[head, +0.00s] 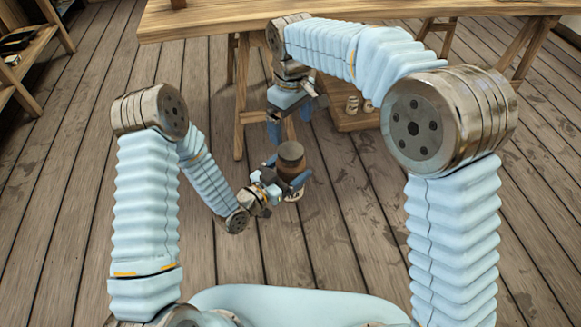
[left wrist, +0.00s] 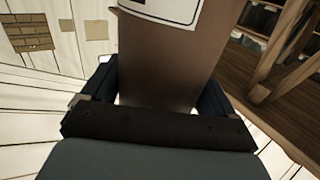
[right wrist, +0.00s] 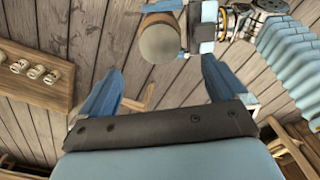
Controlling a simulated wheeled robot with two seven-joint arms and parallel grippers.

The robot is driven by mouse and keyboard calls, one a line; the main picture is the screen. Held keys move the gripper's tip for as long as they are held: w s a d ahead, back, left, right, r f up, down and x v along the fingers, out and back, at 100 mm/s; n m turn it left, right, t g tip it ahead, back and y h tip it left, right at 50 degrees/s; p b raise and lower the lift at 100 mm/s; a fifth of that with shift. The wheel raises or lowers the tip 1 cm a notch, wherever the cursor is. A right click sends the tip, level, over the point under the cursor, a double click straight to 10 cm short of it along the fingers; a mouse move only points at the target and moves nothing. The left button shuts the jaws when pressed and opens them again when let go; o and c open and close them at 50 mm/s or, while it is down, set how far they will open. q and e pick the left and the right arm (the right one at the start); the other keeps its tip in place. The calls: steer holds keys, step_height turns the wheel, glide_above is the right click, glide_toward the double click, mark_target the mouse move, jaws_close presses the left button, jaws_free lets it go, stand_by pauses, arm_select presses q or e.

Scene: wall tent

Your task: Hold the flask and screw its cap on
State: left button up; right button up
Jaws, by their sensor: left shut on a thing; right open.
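A brown cylindrical flask (head: 291,156) is held off the floor near the middle of the head view. My left gripper (head: 286,180) is shut around its side. In the left wrist view the flask's brown body (left wrist: 165,60) fills the space between the fingers, with a white label partly in sight. In the right wrist view its round end (right wrist: 160,43) faces the camera. My right gripper (head: 290,127) is just above the flask, apart from it. Its fingers (right wrist: 150,90) are open, with nothing held between them. I cannot make out a separate cap.
A wooden table (head: 350,24) stands behind the arms. Below it is a low shelf (head: 345,122) with several small pale jars (right wrist: 35,70). A wooden rack (head: 30,60) stands at the far left. Bare plank floor lies around the flask.

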step_height(320, 180, up, 4)
steer(key=shift+f, duration=0.15)
stand_by(0.3)
